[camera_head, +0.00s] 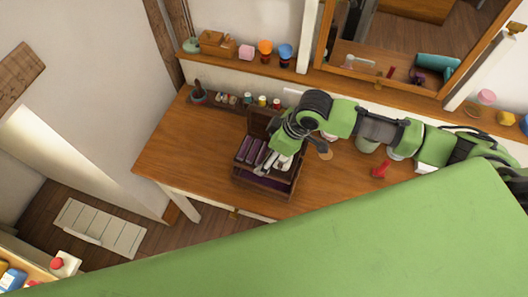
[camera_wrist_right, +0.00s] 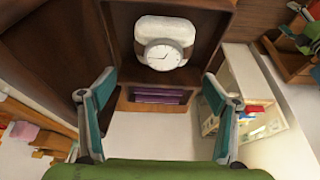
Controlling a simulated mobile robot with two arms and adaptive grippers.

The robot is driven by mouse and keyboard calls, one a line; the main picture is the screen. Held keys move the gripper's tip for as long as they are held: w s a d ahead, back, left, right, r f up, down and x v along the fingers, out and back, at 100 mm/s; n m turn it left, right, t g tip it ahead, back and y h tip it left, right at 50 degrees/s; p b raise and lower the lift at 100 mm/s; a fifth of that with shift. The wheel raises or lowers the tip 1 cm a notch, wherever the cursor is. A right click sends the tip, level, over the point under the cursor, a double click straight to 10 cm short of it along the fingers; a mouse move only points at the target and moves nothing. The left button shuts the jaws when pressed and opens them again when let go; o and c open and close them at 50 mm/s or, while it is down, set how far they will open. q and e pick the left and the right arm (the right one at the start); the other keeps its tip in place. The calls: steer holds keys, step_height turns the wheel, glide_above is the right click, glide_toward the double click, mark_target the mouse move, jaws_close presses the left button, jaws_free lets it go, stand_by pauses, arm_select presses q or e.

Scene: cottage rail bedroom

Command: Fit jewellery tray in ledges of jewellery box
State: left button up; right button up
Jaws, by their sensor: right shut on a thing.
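The dark wooden jewellery box (camera_head: 286,189) stands open on the desk, with a purple lining and its raised lid (camera_head: 259,122) at the back. The jewellery tray (camera_head: 243,160), brown with purple compartments, is at the box opening in the head view. In the right wrist view, the brown tray (camera_wrist_right: 211,38) holds a watch on a white cushion (camera_wrist_right: 165,45). My right gripper (camera_wrist_right: 160,85) is shut on the tray, its fingers wide apart. In the head view, my right gripper (camera_head: 281,160) covers the tray's right part. I cannot tell whether the tray rests on the ledges. My left gripper is out of view.
The wooden desk (camera_head: 185,150) is clear left of the box. Small bottles (camera_head: 248,98) line its back edge. A red object (camera_head: 381,169) lies to the right, under my right arm. A mirror (camera_head: 400,45) stands behind, above a shelf.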

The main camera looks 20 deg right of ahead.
steer(key=shift+r+p, duration=0.1)
steer(key=shift+p, duration=0.55)
steer(key=shift+f+b, duration=0.4)
steer(key=shift+f, duration=0.15)
steer(key=shift+f+b, duration=0.6)
steer(key=shift+f, duration=1.05)
steer(key=shift+r, duration=0.1)
steer(key=shift+p, duration=0.45)
steer(key=shift+p, duration=0.4)
steer(key=shift+f+b, duration=0.5)
steer(key=shift+f, duration=0.5)
